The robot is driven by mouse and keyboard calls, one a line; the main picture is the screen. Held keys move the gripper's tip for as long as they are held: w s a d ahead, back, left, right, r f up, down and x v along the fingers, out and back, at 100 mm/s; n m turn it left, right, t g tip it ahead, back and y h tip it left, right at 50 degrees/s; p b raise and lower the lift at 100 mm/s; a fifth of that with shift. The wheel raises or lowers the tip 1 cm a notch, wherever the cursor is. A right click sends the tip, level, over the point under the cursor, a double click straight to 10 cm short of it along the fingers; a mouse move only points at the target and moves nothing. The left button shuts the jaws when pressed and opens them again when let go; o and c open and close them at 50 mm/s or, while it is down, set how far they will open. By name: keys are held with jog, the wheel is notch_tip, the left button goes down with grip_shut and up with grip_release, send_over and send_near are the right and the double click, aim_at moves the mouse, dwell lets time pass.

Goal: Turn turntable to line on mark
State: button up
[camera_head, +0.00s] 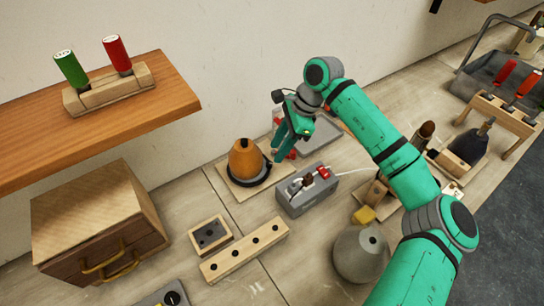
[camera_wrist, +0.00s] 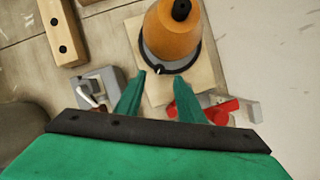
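The turntable is a dark round disc (camera_head: 262,179) on a square wooden board (camera_head: 228,178), with an orange, rounded wooden body (camera_head: 244,161) standing on it. In the wrist view the dark disc (camera_wrist: 184,65) shows below the orange body (camera_wrist: 172,36), and a small pale line (camera_wrist: 158,70) sits on its near edge. I cannot make out a separate mark on the board (camera_wrist: 155,92). My gripper (camera_head: 277,158) is beside the turntable's right side in the head view. In the wrist view its two green fingers (camera_wrist: 159,76) are apart with nothing between them, tips close to the disc's near edge.
Red parts and a grey tray (camera_head: 318,137) lie right of the turntable. A drilled wooden bar (camera_head: 245,250), a small wooden block (camera_head: 210,235) and a grey dome (camera_head: 360,254) stand nearer. A shelf (camera_head: 180,105) overhangs left.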

aim_at(270, 163)
jog(key=shift+x, duration=2.7)
jog(key=shift+s, duration=0.1)
jog(key=shift+c, duration=0.3)
grip_shut()
